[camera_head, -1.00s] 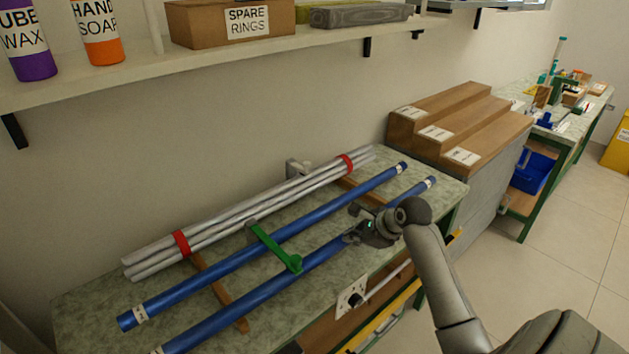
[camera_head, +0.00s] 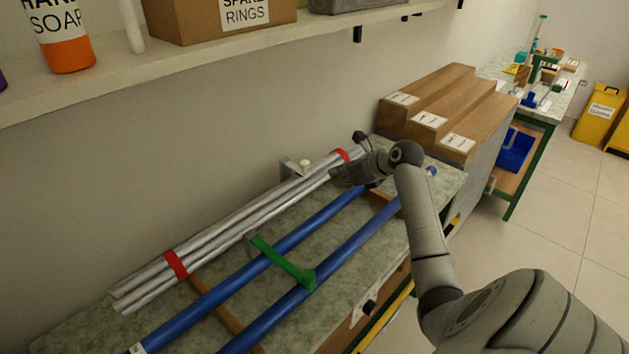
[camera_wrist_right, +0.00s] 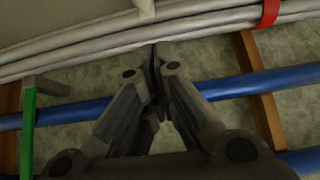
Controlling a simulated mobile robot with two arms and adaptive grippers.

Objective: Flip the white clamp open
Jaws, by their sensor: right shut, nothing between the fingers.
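The white clamp (camera_head: 304,167) sits at the back of the bench, at the bundle of grey rods (camera_head: 230,228). Its pale end reaches over the rods' back edge, and it shows in part at the top of the right wrist view (camera_wrist_right: 146,8). How far it is closed is hard to tell. My right gripper (camera_head: 334,176) is shut and empty, just right of the clamp and apart from it. In the right wrist view its fingertips (camera_wrist_right: 157,50) meet near the front grey rod. My left gripper is not in view.
A green clamp (camera_head: 285,264) lies across two blue rods (camera_head: 325,214) in front of the grey bundle. Red bands (camera_head: 176,265) tie the grey rods. A shelf (camera_head: 200,50) overhangs the back, and a stepped wooden block (camera_head: 432,108) stands at the right.

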